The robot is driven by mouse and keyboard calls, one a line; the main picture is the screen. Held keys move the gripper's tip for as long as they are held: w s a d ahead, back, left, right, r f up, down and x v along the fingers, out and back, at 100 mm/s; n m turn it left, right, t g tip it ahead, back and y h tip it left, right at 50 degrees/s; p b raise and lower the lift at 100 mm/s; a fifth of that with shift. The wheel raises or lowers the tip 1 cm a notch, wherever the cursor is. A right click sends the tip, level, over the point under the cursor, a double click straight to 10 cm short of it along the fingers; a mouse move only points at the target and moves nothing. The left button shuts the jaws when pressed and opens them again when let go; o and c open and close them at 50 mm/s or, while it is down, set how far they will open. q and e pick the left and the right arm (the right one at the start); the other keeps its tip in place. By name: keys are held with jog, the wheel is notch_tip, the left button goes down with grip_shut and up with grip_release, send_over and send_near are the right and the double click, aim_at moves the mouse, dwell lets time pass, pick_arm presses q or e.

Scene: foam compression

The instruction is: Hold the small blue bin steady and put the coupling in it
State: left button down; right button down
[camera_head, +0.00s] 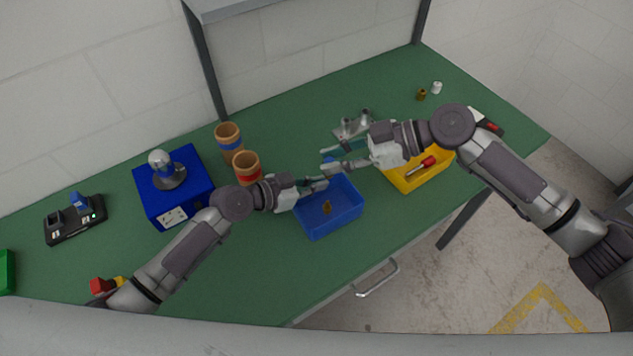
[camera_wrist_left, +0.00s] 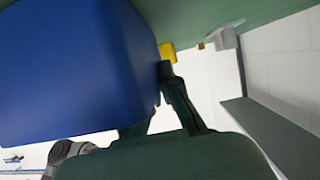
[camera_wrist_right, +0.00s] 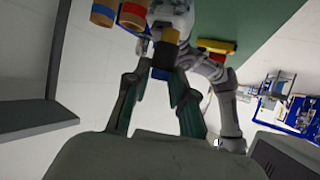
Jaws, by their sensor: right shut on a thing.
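The small blue bin (camera_head: 341,226) stands upright near the table's front edge. A small brass-coloured piece (camera_head: 327,207) lies on its floor. My left gripper (camera_head: 322,185) is at the bin's back left rim. In the left wrist view one finger lies along the bin wall (camera_wrist_left: 70,70) and the bin hides part of the other, so its grip is unclear. My right gripper (camera_head: 324,161) is above and behind the bin's back rim, shut on a small piece with a blue part (camera_head: 328,160), seemingly the coupling. In the right wrist view the piece (camera_wrist_right: 161,73) is between the fingertips.
A yellow bin (camera_head: 412,183) with a red-handled tool stands to the right. A metal part (camera_head: 352,126) lies behind my right gripper. Two orange-brown cups (camera_head: 246,168) and a blue box (camera_head: 170,190) stand to the left.

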notch_tip(320, 180, down, 10)
jog(key=shift+r, duration=0.25)
jog(key=c, duration=0.9)
grip_release()
jog(key=v, duration=1.2)
jog(key=shift+f, duration=0.1)
pick_arm(q)
jog(key=c, duration=1.2)
grip_release()
jog(key=shift+c, duration=0.2)
